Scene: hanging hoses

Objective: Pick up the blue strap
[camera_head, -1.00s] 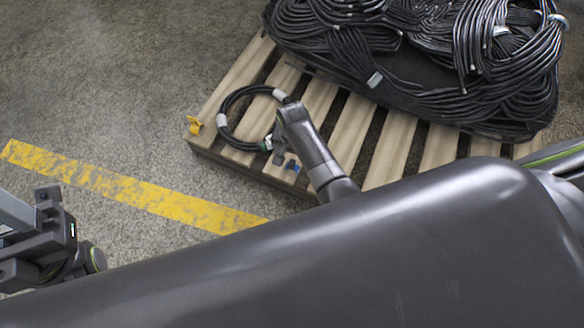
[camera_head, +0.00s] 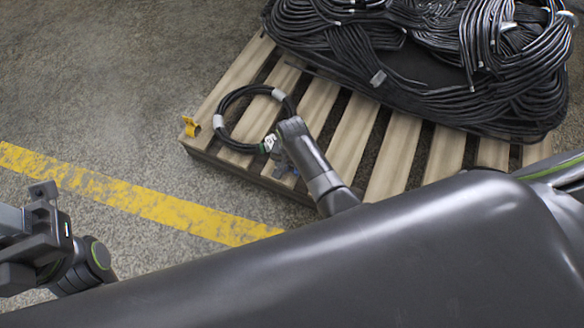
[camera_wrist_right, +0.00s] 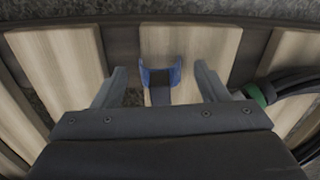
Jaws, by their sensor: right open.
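The blue strap (camera_wrist_right: 147,76) shows in the right wrist view as a small U-shaped piece with a dark middle, over a pale pallet slat. My right gripper (camera_wrist_right: 161,70) is open, with one finger on each side of the strap and a gap to both. In the head view my right gripper (camera_head: 276,152) is low over the pallet's front edge, beside a black hose coil; it mostly hides the strap there. My left gripper (camera_head: 40,235) is at the lower left edge, far from the strap; its jaws are not clear.
The wooden pallet (camera_head: 357,135) carries the black hose coil (camera_head: 228,105) with white bands and a big pile of black hoses (camera_head: 440,70). A green piece (camera_wrist_right: 256,95) on a hose lies right of my right gripper. A yellow clip (camera_head: 190,127) sits at the pallet's left corner.

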